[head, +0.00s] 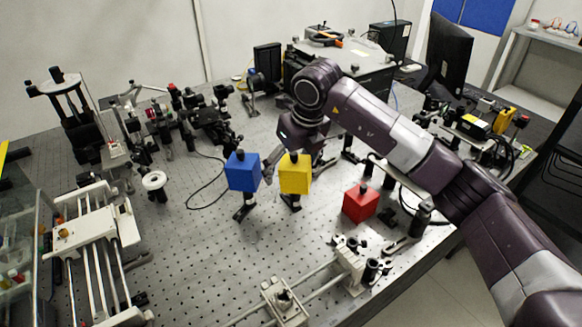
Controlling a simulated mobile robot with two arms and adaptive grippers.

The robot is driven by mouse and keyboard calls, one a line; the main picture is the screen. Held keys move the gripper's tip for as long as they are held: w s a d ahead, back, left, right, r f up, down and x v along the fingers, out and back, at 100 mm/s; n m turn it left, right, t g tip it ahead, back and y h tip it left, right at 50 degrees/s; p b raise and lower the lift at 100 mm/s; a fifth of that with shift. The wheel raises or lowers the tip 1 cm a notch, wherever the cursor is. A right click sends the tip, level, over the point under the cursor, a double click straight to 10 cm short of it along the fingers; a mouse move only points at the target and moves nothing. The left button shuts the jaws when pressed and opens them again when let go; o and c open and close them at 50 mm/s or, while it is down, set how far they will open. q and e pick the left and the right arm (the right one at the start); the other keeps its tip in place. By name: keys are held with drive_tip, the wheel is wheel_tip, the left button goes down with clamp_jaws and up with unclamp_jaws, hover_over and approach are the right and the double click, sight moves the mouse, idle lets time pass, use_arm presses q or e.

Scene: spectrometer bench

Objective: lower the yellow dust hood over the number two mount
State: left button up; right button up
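The yellow dust hood (294,175) is a cube with a black knob on top, near the middle of the bench in the head view. It sits upright over a mount, whose dark foot (290,204) shows just below it. The hood hides the mount's upper part, and I see no number on it. My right gripper (297,168) reaches in from behind the hood. Its fingers look spread, one to each side of the hood, with a gap at the left side. The hood partly hides them. My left gripper is not in view.
A blue hood (243,172) stands on a mount close to the left. A red hood (360,203) sits low on the bench to the right. A rail assembly (285,300) lies in front. The perforated bench (200,250) is clear at front left.

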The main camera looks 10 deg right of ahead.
drive_tip(key=shift+r, duration=0.3)
drive_tip(key=v, duration=1.1)
drive_tip(key=shift+s+d+r, duration=0.1)
drive_tip(key=shift+d+r, duration=0.05)
drive_tip(key=shift+r, duration=0.05)
